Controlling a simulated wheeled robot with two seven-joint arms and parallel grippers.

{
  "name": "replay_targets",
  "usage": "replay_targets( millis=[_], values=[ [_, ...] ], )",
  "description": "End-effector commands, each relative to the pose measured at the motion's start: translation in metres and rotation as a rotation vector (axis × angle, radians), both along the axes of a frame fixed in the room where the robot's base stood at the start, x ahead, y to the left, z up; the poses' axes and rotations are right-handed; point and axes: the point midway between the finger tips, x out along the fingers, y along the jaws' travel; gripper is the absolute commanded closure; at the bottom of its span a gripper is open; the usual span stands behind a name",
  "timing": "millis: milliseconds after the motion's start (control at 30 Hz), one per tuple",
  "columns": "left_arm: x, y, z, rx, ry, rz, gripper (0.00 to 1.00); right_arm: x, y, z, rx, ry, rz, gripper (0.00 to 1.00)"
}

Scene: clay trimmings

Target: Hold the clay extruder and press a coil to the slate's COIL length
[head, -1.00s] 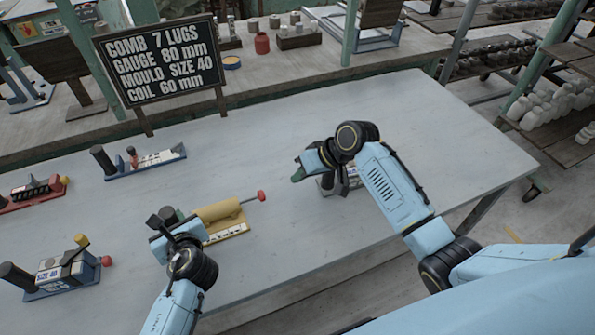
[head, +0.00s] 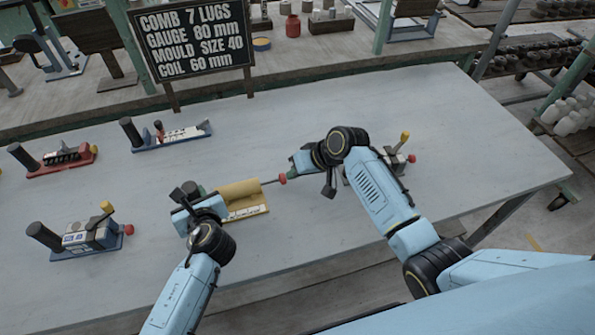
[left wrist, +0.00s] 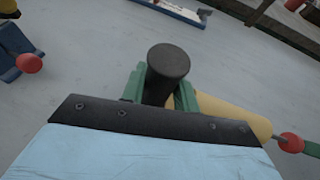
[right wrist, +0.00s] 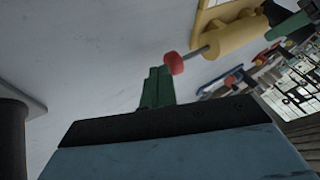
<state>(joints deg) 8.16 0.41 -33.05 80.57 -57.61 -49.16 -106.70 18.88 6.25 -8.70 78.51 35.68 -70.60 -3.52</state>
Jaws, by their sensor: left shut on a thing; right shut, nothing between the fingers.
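The clay extruder has a yellow barrel (head: 238,191) on a yellow base with a white marked strip (head: 245,212). A rod with a red knob (head: 282,179) sticks out of its right end. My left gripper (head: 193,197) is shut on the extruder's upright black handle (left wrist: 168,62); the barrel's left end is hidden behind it. My right gripper (head: 297,163) is shut and empty beside the red knob. In the right wrist view its green fingertips (right wrist: 157,88) are at the knob (right wrist: 173,63); whether they touch, I cannot tell. The slate (head: 193,43) reads COIL 60 mm.
A blue-based block tool (head: 85,238) stands at left, a red-based tool (head: 60,158) and a flat blue tool (head: 172,135) behind it. Another tool (head: 398,160) is partly hidden behind my right arm. The table's back right is clear.

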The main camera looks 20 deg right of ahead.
Motion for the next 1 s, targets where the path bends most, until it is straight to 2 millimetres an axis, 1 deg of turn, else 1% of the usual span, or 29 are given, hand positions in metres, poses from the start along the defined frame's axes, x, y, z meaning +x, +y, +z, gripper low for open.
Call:
replay_targets(
  millis=[33, 200, 267, 567, 667, 733, 867, 900, 1000],
  values=[
    [-0.003, 0.001, -0.006, 0.001, 0.013, 0.003, 1.00, 0.000, 0.003, 0.000, 0.001, 0.000, 0.000, 1.00],
    [-0.003, 0.001, -0.006, 0.001, 0.013, 0.003, 1.00, -0.001, 0.024, 0.000, 0.001, 0.000, 0.002, 1.00],
    [-0.003, 0.001, -0.006, 0.001, 0.013, 0.002, 1.00, -0.001, 0.029, 0.000, 0.001, 0.000, 0.002, 1.00],
    [-0.003, 0.001, -0.006, 0.001, 0.013, 0.002, 1.00, -0.001, 0.028, 0.000, 0.002, 0.000, 0.001, 1.00],
    [-0.003, 0.001, -0.006, 0.001, 0.013, 0.002, 1.00, -0.001, 0.022, 0.000, -0.001, 0.000, 0.000, 1.00],
    [-0.003, 0.001, -0.006, 0.001, 0.013, 0.002, 1.00, -0.001, 0.013, 0.000, -0.001, 0.000, -0.002, 1.00],
    [-0.003, 0.001, -0.006, 0.001, 0.013, 0.002, 1.00, -0.001, -0.013, 0.000, -0.003, -0.001, -0.002, 1.00],
    [-0.003, 0.001, -0.006, 0.001, 0.013, 0.002, 1.00, -0.002, -0.018, 0.004, -0.002, -0.003, -0.001, 1.00],
    [-0.003, 0.001, -0.006, 0.001, 0.013, 0.002, 1.00, -0.010, -0.026, 0.021, -0.002, -0.005, 0.000, 1.00]
  ],
)
